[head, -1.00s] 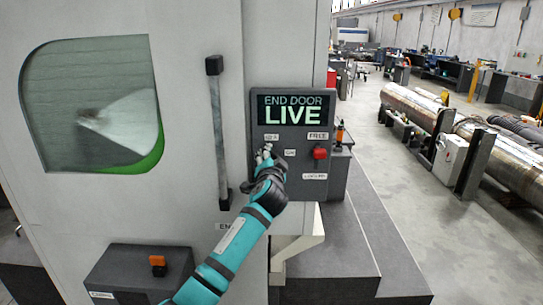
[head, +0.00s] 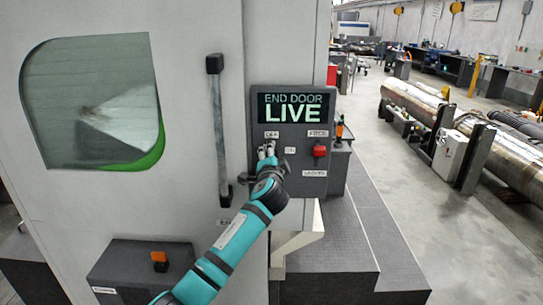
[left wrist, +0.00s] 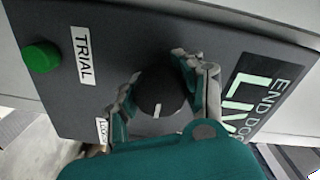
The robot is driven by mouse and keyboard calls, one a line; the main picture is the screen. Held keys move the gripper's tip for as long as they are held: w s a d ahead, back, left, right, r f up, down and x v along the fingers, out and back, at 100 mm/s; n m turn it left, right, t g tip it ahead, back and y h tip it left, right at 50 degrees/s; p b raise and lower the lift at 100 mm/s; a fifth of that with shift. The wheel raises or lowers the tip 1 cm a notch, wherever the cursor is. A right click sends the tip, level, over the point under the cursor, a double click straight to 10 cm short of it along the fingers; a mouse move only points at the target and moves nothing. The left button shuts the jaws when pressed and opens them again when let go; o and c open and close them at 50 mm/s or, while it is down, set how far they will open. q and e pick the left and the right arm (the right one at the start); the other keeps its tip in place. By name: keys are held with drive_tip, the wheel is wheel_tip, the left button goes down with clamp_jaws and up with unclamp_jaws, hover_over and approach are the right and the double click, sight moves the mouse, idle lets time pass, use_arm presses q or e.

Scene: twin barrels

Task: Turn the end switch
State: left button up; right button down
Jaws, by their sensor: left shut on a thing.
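The end switch (left wrist: 162,90) is a round black knob with a white mark on the grey control panel (head: 320,165). My left gripper (left wrist: 165,85) is shut on it, one finger on each side, in the left wrist view. The mark points toward the bottom of that picture. In the head view my left gripper (head: 266,152) reaches the panel's left part and hides the knob. A small label sits above it and another to its right. The panel's display (head: 293,107) reads "END DOOR LIVE". My right gripper is not in view.
A red switch (head: 319,151) sits on the panel's right side. A green button (left wrist: 42,57) lies by the "TRIAL" label (left wrist: 83,55). A vertical door handle (head: 219,130) stands left of the panel. An orange switch (head: 159,261) tops a low box.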

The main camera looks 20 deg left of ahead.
use_arm(q)
drive_tip(key=shift+f, duration=0.45)
drive_tip(key=o, duration=1.3)
drive_tip(key=shift+d+r, duration=0.15)
drive_tip(key=shift+s+r, duration=0.1)
drive_tip(key=shift+r, duration=0.05)
drive_tip(key=shift+s+r, duration=0.1)
drive_tip(key=shift+s, duration=0.1)
drive_tip(key=v, duration=1.1)
drive_tip(key=shift+s+d, duration=0.15)
drive_tip(key=shift+s, duration=0.2)
